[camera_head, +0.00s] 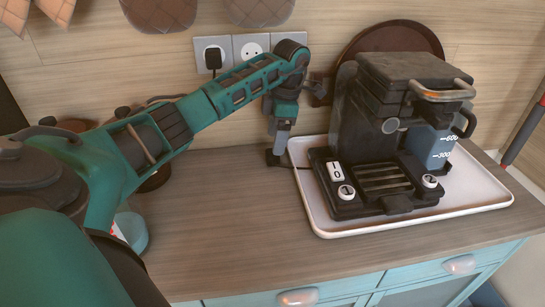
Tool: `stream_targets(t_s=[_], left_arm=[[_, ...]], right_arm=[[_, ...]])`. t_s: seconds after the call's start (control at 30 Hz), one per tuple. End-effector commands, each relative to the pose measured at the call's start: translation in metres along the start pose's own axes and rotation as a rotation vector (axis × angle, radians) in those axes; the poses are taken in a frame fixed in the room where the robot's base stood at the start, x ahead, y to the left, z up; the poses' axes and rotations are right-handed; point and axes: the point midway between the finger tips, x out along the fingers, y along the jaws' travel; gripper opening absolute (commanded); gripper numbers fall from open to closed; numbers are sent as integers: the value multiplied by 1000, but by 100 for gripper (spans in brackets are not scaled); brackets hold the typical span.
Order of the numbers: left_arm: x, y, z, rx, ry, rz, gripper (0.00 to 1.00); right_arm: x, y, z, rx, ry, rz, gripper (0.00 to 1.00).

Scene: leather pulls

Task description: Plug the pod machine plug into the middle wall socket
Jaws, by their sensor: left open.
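The black pod machine (378,118) stands on a white tray (335,228) on the right of the counter. A row of wall sockets is at the back. The left one holds a black plug (212,59). The middle wall socket (252,51) is empty. My left gripper (275,155) points down at the counter, just left of the tray. A small dark block, which looks like the pod machine plug (271,159), is at its fingertips, with a thin cable towards the tray. The jaws are open. My right gripper is out of view.
A round brown board (390,36) leans on the wall behind the machine. Dark round items (152,180) and a pale blue container (132,230) stand behind and beside my left arm. Leather pieces (160,12) hang above. The front-left counter (225,235) is clear.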

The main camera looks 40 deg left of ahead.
Motion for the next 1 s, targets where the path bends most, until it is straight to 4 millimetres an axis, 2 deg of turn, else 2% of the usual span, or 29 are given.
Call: stream_targets(t_s=[0.2,0.5,0.6,0.97,1.0], left_arm=[[4,-1,0,1,1,-1,72],[44,-3,-3,0,1,-2,72],[51,-3,-3,0,-1,-1,72],[52,-3,-3,0,-1,0,72],[52,-3,-3,0,-1,0,68]], right_arm=[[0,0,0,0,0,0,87],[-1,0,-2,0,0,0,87],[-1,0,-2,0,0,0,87],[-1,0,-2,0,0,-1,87],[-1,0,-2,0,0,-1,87]])
